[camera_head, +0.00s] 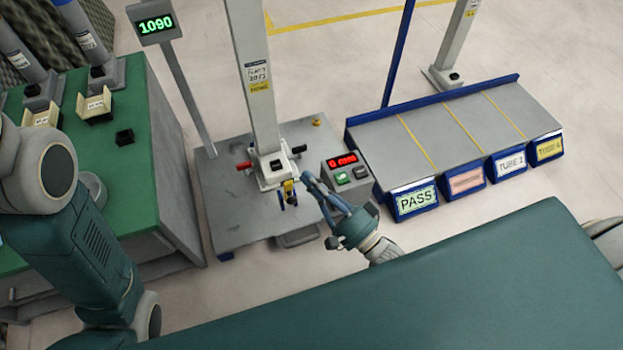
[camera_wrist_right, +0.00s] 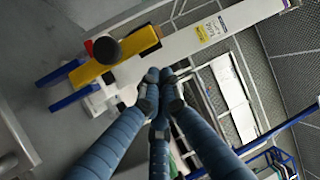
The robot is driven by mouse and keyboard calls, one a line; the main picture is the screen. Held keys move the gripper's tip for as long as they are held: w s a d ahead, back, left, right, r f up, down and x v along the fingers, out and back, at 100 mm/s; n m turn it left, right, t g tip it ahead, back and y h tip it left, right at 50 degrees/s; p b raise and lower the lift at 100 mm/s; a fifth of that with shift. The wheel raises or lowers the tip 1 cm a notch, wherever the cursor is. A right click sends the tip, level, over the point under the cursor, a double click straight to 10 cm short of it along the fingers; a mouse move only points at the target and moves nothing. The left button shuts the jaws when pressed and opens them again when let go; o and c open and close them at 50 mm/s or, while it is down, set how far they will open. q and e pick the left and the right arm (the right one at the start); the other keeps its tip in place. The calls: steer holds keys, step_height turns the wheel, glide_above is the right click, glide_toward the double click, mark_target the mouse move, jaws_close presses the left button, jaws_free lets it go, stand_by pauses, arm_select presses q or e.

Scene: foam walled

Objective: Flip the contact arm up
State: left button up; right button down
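The contact arm shows in the right wrist view as a yellow bar (camera_wrist_right: 118,58) with a black round knob at the foot of a white post (camera_wrist_right: 205,35). In the head view it is a small yellow and blue piece (camera_head: 289,188) low on the front of the white post (camera_head: 256,90). My right gripper (camera_head: 311,182) is just right of it, apart from it. In the wrist view its blue fingers (camera_wrist_right: 159,85) meet at their tips with nothing seen between them. My left arm is at the left of the head view; its gripper is out of view.
A box with a red display and a green button (camera_head: 344,174) stands close right of the post. A grey sorting bench (camera_head: 420,135) with a PASS label is further right. A green table (camera_head: 150,150) and a display reading 1090 (camera_head: 155,24) are left.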

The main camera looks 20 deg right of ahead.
steer(key=s+d+f, duration=0.4)
steer(key=s+f, duration=0.2)
steer(key=shift+s+f, duration=0.2)
steer(key=shift+s, duration=0.1)
stand_by(0.3)
